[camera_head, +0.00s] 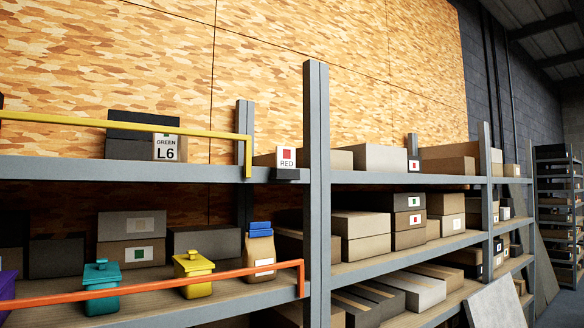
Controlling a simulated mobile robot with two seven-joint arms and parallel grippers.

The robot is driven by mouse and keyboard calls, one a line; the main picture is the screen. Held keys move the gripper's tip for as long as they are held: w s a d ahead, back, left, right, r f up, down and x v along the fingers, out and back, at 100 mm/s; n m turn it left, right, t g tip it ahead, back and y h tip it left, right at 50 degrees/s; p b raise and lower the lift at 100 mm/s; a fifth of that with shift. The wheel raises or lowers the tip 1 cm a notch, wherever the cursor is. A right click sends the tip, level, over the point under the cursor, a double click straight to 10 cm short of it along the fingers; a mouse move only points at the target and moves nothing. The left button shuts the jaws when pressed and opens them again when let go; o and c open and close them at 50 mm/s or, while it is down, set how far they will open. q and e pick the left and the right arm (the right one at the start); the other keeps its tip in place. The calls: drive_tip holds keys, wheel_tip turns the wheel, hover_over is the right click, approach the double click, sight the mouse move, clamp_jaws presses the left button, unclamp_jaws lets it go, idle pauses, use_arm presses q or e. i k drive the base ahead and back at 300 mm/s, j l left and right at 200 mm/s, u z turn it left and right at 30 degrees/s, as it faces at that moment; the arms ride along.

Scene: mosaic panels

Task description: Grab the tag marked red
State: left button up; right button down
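The tag marked RED (286,158) is a small white card with a red square above the word. It stands upright in a dark holder (286,174) at the front edge of the upper grey shelf, just left of a grey upright post. Another tag, marked GREEN L6 (166,147), is on the same shelf farther left, in front of a dark box. Neither of my grippers shows in this view.
A yellow bar (120,123) crosses the upper shelf's left part, ending left of the RED tag. An orange bar (150,284) crosses the lower shelf before a teal container (102,288) and a yellow container (193,274). A grey post (317,190) stands right of the tag.

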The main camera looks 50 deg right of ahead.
sight(286, 157)
drive_tip(key=z, duration=1.45)
